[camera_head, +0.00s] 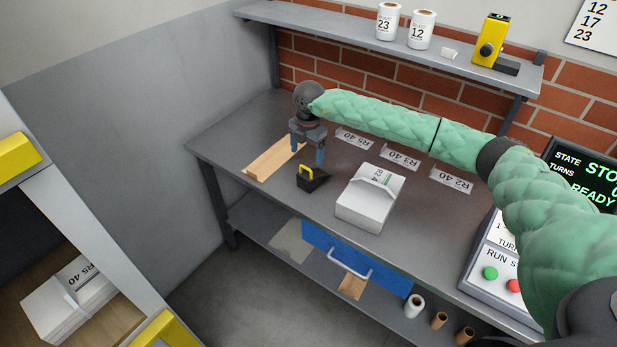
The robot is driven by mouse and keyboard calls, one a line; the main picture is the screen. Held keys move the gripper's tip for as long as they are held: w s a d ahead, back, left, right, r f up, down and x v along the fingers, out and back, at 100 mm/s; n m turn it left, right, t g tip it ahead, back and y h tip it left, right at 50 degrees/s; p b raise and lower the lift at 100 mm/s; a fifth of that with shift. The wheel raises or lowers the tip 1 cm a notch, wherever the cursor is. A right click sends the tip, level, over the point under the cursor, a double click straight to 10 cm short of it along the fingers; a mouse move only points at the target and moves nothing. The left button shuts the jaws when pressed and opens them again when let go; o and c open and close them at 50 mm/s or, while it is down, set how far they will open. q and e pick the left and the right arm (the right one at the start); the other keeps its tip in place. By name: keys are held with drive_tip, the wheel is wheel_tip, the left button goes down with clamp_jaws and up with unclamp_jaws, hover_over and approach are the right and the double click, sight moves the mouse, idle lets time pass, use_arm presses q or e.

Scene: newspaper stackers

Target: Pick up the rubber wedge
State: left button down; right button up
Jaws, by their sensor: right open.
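The rubber wedge (316,184) is black with a yellow handle and sits on the grey workbench (235,137), left of the paper bundle. My right gripper (307,156) points down with its blue fingers apart and nothing between them. It is just above or behind the wedge; the right fingertip shows close to the yellow handle. I cannot tell whether they touch. My left gripper is not in view.
A tied paper bundle (362,208) stands right of the wedge, and a tan board (270,161) lies to its left. Flat labels (400,158) lie behind. A control box (490,255) is at the right. A shelf (340,26) hangs above the bench.

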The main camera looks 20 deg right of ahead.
sight(311, 173)
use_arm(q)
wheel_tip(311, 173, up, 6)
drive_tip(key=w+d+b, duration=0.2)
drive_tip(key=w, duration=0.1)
use_arm(e)
drive_tip(key=shift+w+d+f+h, duration=0.15)
drive_tip(key=shift+d+f, duration=0.15)
drive_tip(key=shift+f, duration=0.35)
drive_tip(key=shift+w+d+f+h, duration=0.15)
drive_tip(key=shift+d+f, duration=0.15)
drive_tip(key=shift+f, duration=0.3)
drive_tip(key=shift+s+f+p, duration=0.1)
drive_tip(key=shift+f+p, duration=0.3)
drive_tip(key=shift+f, duration=0.7)
drive_tip(key=f+p, duration=0.2)
drive_tip(key=f, duration=0.1)
drive_tip(key=f+p, duration=0.1)
drive_tip(key=shift+s+d+f, duration=0.1)
drive_tip(key=shift+s+f, duration=0.1)
drive_tip(key=shift+s, duration=0.2)
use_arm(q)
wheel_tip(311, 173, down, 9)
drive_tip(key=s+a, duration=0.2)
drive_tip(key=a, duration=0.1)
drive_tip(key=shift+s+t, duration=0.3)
use_arm(e)
drive_tip(key=shift+f, duration=0.5)
drive_tip(key=c, duration=1.3)
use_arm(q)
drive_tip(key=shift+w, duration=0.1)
